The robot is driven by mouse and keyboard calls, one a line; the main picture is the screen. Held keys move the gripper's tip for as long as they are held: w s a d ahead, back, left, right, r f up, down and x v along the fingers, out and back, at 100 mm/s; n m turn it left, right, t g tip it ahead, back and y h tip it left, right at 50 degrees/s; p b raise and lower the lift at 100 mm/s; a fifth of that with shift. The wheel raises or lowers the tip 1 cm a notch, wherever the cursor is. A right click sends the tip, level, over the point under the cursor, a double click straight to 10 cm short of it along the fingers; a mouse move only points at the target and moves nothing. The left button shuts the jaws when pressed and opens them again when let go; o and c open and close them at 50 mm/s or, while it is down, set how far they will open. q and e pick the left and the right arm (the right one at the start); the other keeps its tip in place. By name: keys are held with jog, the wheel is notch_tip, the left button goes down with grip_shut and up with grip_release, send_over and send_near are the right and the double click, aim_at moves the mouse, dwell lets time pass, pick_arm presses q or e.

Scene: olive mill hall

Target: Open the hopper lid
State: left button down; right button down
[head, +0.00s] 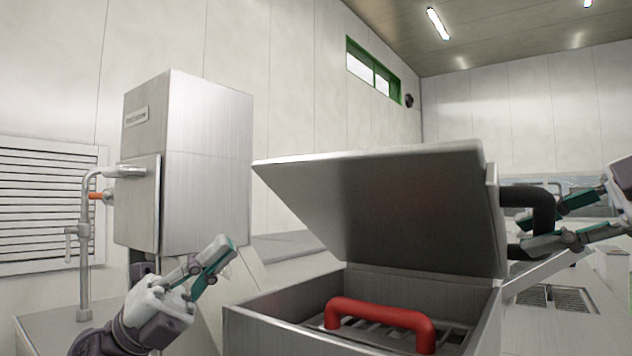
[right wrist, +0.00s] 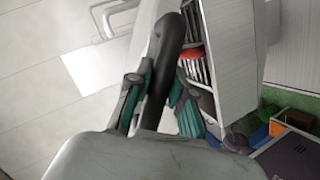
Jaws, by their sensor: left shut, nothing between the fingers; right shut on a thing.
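The hopper lid (head: 385,205) is a brushed steel plate that stands raised at a tilt above the open hopper (head: 262,318). A thick black handle (head: 541,200) sticks out from the lid's right side. It also shows in the right wrist view (right wrist: 162,85). My right gripper (head: 543,226) is shut on this handle, its green-padded fingers on either side of it. My left gripper (head: 222,255) is shut and empty, left of the hopper and apart from it.
A red bar handle (head: 380,314) sits over a slatted grate inside the hopper. A tall steel cabinet (head: 205,165) with a pipe and tap (head: 85,230) stands at left. In the right wrist view, coloured crates (right wrist: 285,122) stand at lower right.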

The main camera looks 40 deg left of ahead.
pick_arm(q)
jog(key=d+m+g, duration=0.2)
jog(key=d, duration=0.3)
send_near(343, 162)
jog(key=shift+x, duration=3.1)
jog(key=shift+r, duration=0.1)
